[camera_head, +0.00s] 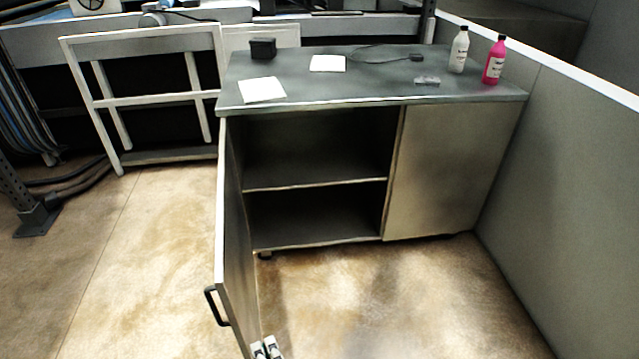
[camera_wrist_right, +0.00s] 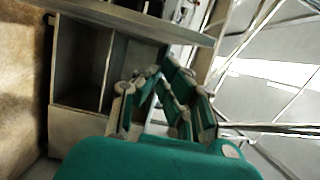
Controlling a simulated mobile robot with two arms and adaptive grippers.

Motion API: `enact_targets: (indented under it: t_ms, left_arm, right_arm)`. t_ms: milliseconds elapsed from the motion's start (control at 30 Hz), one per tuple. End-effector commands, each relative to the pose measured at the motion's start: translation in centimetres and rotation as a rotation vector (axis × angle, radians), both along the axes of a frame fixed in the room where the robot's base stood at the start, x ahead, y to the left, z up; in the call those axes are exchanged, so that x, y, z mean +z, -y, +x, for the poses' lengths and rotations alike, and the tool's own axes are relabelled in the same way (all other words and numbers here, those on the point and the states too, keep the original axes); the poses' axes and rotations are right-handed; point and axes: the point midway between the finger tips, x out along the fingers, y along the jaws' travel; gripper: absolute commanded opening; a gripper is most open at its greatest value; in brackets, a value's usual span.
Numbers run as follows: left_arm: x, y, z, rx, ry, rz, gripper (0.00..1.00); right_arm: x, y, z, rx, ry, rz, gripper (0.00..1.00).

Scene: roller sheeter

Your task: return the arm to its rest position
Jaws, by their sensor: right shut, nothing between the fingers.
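My right gripper (camera_head: 266,347) shows only in small part at the bottom edge of the head view, beside the lower free edge of the open cabinet door (camera_head: 237,240). In the right wrist view my right gripper (camera_wrist_right: 161,72) is shut with nothing between its green and grey fingers. The cabinet's open shelves (camera_wrist_right: 82,62) appear beyond it there. Most of the right arm is hidden from the head view. My left gripper is in neither view.
The cabinet (camera_head: 450,165) has its left door swung open, with a black handle (camera_head: 217,306), and its right door shut. White (camera_head: 459,50) and pink (camera_head: 494,61) bottles stand on top. A grey partition (camera_head: 560,180) bounds the right. Floor (camera_head: 140,270) is clear at left.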

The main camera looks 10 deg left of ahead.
Motion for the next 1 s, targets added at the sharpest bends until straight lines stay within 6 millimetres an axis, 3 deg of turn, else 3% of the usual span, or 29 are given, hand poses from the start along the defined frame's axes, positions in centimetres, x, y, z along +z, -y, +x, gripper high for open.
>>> enact_targets:
  t_ms: [67,167,267,367,500,700,833,1000]
  left_arm:
    - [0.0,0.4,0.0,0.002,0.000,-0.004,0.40]
    - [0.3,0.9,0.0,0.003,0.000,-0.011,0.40]
    - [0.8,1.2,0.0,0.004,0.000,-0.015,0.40]
    - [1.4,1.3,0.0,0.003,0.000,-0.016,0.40]
    - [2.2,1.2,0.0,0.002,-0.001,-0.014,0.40]
    - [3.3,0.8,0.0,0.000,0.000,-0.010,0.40]
    - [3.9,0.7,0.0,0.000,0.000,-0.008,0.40]
    - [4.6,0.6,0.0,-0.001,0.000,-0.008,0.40]
  right_arm:
    - [-0.3,0.1,0.0,0.000,0.000,-0.009,0.00]
    - [-2.3,0.6,0.1,0.005,-0.001,-0.077,0.00]
    - [-7.1,2.1,0.2,0.021,-0.005,-0.235,0.00]
    - [-13.7,5.0,-0.3,0.056,-0.018,-0.452,0.00]
    - [-22.8,10.7,-2.2,0.136,-0.061,-0.754,0.00]
    - [-33.1,20.7,-7.6,0.300,-0.167,-1.121,0.00]
    - [-38.0,27.7,-12.8,0.439,-0.261,-1.315,0.00]
    - [-41.5,35.3,-19.9,0.628,-0.382,-1.487,0.00]
